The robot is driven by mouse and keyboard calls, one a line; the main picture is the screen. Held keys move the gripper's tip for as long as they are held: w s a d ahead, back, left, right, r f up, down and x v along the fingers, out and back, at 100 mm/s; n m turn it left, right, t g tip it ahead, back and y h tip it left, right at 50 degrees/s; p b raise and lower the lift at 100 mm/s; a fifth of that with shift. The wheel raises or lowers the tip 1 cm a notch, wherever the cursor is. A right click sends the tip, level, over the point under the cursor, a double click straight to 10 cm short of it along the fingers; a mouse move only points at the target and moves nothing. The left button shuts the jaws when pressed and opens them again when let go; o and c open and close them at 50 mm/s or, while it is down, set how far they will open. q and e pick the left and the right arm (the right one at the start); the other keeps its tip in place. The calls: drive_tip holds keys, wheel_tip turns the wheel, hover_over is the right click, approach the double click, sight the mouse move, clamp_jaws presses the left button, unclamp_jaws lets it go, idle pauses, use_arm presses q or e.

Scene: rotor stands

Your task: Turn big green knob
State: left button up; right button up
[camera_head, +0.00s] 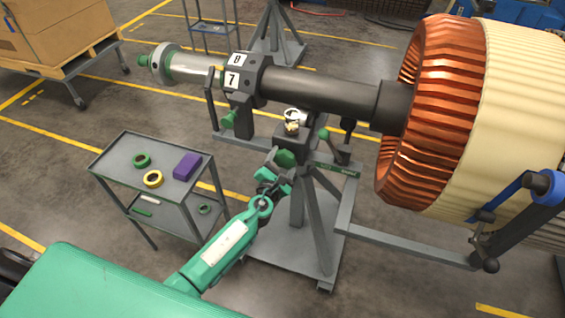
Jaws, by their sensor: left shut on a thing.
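The big green knob (286,158) sits on the front of the grey rotor stand (310,215), below the dark shaft. My left arm reaches up from the lower left, and my left gripper (276,161) is at the knob, shut on it. The fingers are small and dark here, so their exact contact with the knob is hard to see. My right gripper is not in view.
A copper and cream rotor (450,110) fills the right side, its dark shaft (320,90) running left over the stand. Smaller green handles (228,120) are nearby. A grey cart (118,162) with tape rolls and a purple box (187,166) stands at left.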

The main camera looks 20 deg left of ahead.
use_arm(q)
drive_tip(key=n, duration=0.2)
drive_tip(key=n+b, duration=0.1)
drive_tip(key=n, duration=0.1)
drive_tip(key=shift+d+f+n+b, duration=0.1)
drive_tip(key=shift+f+n+b, duration=0.1)
drive_tip(key=shift+n+b, duration=0.1)
drive_tip(key=n+b, duration=0.1)
drive_tip(key=n, duration=0.3)
drive_tip(key=shift+d+n+b, duration=0.1)
drive_tip(key=shift+n+b, duration=0.2)
drive_tip(key=shift+b, duration=0.05)
drive_tip(key=n+b, duration=0.1)
drive_tip(key=n, duration=0.3)
drive_tip(key=shift+d+n, duration=0.1)
drive_tip(key=shift+n, duration=0.2)
drive_tip(key=n+b, duration=0.1)
drive_tip(key=n, duration=0.2)
drive_tip(key=shift+n, duration=0.3)
drive_tip(key=n, duration=0.1)
drive_tip(key=n+b, duration=0.1)
drive_tip(key=shift+d+r+n, duration=0.15)
drive_tip(key=shift+n, duration=0.15)
drive_tip(key=n, duration=0.3)
drive_tip(key=shift+r+n, duration=0.1)
drive_tip(key=shift+n, duration=0.7)
drive_tip(key=n, duration=0.5)
drive_tip(key=shift+r, duration=0.15)
drive_tip(key=shift+n, duration=1.1)
drive_tip(key=shift+n, duration=0.3)
